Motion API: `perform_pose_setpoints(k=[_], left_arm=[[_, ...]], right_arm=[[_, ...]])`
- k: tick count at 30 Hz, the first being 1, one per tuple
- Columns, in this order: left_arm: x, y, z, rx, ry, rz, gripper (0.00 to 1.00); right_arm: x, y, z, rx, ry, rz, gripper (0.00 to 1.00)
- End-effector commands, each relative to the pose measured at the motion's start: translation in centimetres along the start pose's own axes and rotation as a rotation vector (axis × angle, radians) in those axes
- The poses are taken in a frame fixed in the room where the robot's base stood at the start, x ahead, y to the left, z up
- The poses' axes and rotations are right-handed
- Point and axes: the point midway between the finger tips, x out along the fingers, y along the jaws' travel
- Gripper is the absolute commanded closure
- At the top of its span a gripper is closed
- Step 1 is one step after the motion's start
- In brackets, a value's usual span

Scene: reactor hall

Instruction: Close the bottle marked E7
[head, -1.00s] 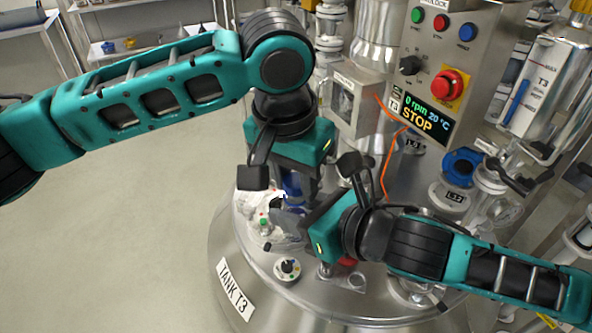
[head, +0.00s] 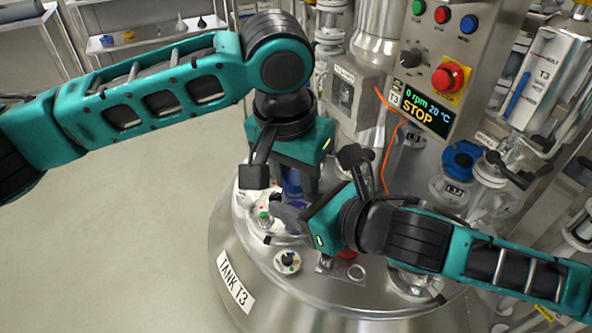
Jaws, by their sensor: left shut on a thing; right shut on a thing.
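My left gripper (head: 291,180) points down above the tank lid and is shut on a blue cap-like piece (head: 292,184), partly hidden between its fingers. My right gripper (head: 285,212) reaches in from the right, just below the left one. It is shut on what seems to be the bottle, directly under the blue piece; the bottle's body is mostly hidden by the fingers. No E7 mark can be read. I cannot tell whether the blue piece sits on the bottle's neck or just above it.
The steel tank T3 (head: 262,318) carries a small round dial (head: 287,261) and a green-topped fitting (head: 264,216) near the grippers. A control panel (head: 430,75) reading STOP and a blue-capped port (head: 461,160) stand right. Open floor (head: 120,240) lies left.

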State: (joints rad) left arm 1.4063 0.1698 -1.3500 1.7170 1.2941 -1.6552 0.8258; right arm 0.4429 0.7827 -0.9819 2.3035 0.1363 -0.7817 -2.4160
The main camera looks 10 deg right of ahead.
Motion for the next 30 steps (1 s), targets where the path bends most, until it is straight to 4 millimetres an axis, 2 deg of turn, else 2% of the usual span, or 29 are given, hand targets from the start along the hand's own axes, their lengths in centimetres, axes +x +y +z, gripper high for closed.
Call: perform_pose_setpoints(k=[20,30], left_arm=[[0.84,-0.12,0.3,-0.001,-0.01,-0.004,1.0],[0.19,-0.16,0.18,-0.001,-0.022,0.004,1.0]], right_arm=[[-0.12,0.12,0.7,-0.006,-0.02,0.004,1.0],[-0.12,0.07,0.81,-0.008,-0.023,0.003,1.0]])
